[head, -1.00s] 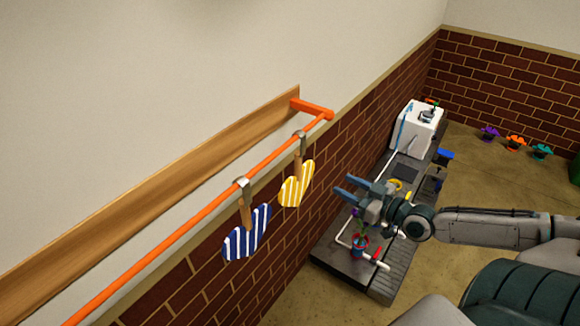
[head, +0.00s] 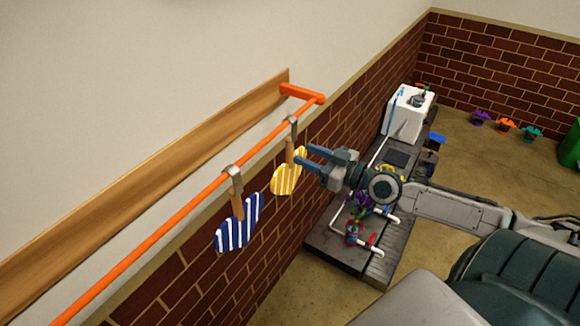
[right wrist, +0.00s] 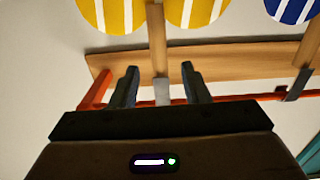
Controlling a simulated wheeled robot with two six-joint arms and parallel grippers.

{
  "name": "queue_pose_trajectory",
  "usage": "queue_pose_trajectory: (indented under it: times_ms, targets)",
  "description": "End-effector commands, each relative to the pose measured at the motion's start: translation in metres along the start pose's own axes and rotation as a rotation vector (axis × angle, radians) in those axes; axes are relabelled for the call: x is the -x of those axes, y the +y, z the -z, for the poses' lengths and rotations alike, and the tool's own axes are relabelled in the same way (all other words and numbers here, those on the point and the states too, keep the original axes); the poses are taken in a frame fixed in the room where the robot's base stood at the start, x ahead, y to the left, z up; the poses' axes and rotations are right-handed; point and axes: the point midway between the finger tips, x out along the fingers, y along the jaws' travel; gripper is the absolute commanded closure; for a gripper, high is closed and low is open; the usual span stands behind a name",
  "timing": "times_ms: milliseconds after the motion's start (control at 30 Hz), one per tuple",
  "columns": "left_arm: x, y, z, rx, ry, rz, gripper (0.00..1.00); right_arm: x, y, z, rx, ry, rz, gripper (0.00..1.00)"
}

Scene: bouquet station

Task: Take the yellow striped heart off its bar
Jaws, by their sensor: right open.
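The yellow striped heart (head: 287,178) hangs by a wooden stick and a metal hook (head: 293,127) from the orange bar (head: 150,254). My right gripper (head: 303,158) is open, its fingertips at the heart's stick in the head view. In the right wrist view the heart (right wrist: 195,12) is at the top, and its wooden stick (right wrist: 157,40) runs down between the two open fingers (right wrist: 158,82). My left gripper is not in view.
A blue striped heart (head: 238,228) hangs on the same bar, nearer and to the left. A wooden board (head: 150,170) runs along the wall behind the bar. Below right stands a dark bench (head: 335,245) with a white box (head: 408,113) and pipes.

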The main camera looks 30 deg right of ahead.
Motion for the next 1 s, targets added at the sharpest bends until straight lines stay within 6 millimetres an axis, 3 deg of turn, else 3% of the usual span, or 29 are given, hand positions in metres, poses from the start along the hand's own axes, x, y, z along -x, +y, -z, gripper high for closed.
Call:
queue_pose_trajectory:
  times_ms: [267, 1000]
  targets:
    - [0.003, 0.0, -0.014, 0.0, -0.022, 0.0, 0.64, -0.009, -0.002, 0.001, -0.003, 0.003, 0.006, 0.58]
    - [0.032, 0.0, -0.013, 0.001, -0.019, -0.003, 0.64, -0.06, 0.001, -0.002, -0.003, 0.002, 0.006, 0.58]
